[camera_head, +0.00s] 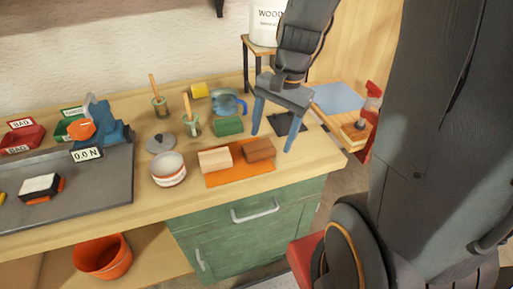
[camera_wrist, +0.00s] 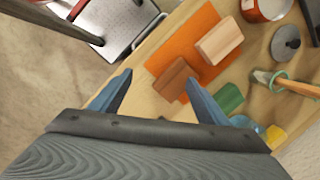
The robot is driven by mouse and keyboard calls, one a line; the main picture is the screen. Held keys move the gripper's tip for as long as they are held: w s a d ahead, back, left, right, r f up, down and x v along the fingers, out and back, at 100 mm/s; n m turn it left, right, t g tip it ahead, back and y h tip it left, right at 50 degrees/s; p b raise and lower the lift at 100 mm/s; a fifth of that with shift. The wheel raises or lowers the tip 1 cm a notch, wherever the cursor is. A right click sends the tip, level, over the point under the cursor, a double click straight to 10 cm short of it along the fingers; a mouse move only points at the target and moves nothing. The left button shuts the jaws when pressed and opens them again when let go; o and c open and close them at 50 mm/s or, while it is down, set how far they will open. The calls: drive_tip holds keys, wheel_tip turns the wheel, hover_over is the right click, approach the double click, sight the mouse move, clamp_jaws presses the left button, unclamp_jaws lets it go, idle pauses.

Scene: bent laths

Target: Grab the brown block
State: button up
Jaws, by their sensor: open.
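The brown block (camera_head: 259,150) lies on an orange mat (camera_head: 240,178) near the front right of the worktop. My gripper (camera_head: 272,142) is open and empty, pointing down with blue fingers, just behind and right of the block in the head view. In the wrist view the brown block (camera_wrist: 172,79) shows close to the right fingertip, off-centre between the fingers (camera_wrist: 158,77). Its near end is partly hidden by that finger. I cannot tell the height of the fingertips above the block.
A tan block (camera_head: 214,160) lies left of the brown one on the mat. A green block (camera_head: 228,126), blue mug (camera_head: 229,103), white bowl (camera_head: 168,170) and grey lid (camera_head: 160,143) stand nearby. A dark flat square (camera_head: 288,123) lies behind the gripper. The worktop's front right edge is close.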

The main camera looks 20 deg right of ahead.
sight(260, 146)
drive_tip(key=w+m, duration=0.1)
drive_tip(key=m, duration=0.1)
drive_tip(key=w+d+m+y, duration=0.1)
drive_tip(key=m, duration=0.1)
drive_tip(key=w+m+y, duration=0.1)
drive_tip(key=w+m, duration=0.1)
drive_tip(key=shift+d+f+m, duration=0.25)
drive_tip(key=shift+f+m, duration=0.05)
drive_tip(key=shift+m, duration=0.1)
drive_tip(key=shift+w+a+f, duration=0.1)
drive_tip(key=shift+w+f, duration=0.05)
drive_tip(key=shift+w, duration=0.05)
drive_tip(key=shift+a+f+m, duration=0.3)
drive_tip(key=shift+a+f, duration=0.05)
drive_tip(key=shift+f, duration=0.4)
drive_tip(key=shift+w+p+x, duration=0.1)
drive_tip(key=shift+p+x, duration=0.2)
drive_tip(key=shift+x, duration=1.1)
drive_tip(key=shift+w+p+x, duration=0.15)
drive_tip(key=shift+p+x, duration=0.1)
drive_tip(key=shift+x, duration=1.15)
drive_tip(key=shift+d, duration=0.1)
drive_tip(key=shift+c, duration=0.5)
drive_tip(key=c, duration=1.1)
